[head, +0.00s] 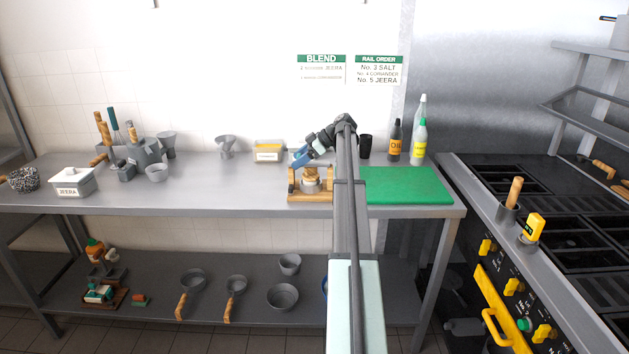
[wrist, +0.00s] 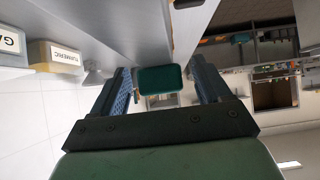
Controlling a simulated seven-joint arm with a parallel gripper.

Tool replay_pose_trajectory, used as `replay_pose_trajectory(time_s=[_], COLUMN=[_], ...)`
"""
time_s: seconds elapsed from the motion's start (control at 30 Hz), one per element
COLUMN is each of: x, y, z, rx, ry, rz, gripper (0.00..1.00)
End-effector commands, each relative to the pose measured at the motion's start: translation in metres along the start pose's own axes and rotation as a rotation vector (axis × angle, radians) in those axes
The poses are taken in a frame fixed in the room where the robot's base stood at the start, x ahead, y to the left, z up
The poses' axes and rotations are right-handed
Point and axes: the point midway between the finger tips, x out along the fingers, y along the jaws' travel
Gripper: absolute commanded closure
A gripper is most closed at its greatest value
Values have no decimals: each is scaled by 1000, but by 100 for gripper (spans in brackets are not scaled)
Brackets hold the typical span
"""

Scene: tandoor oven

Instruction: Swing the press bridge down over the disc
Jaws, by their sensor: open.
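The small wooden press (head: 294,193) stands near the front edge of the steel counter, with wooden posts and a grey round part (head: 311,186) low in its middle. My gripper (head: 299,161) is just above the press, its blue fingers pointing down to the left. In the wrist view my gripper (wrist: 165,82) has its two blue fingers spread wide apart. A dark teal rounded block (wrist: 160,79) shows between them; I cannot tell whether it is part of the press or how far away it is. The bridge's pose and the disc are not clear, partly behind my gripper.
A green cutting board (head: 405,186) lies right of my arm, with an oil bottle (head: 395,140) and other bottles behind it. The counter (head: 230,188) left of the press is clear.

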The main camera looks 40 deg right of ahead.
Motion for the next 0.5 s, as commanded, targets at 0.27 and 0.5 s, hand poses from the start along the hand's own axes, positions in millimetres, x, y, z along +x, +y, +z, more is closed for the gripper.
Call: replay_pose_trajectory(time_s=[0.27,0.5], x=[-18,-33], y=[0,0], z=[0,0], rx=[0,0], ry=[0,1], rz=[1,1], gripper=[23,23])
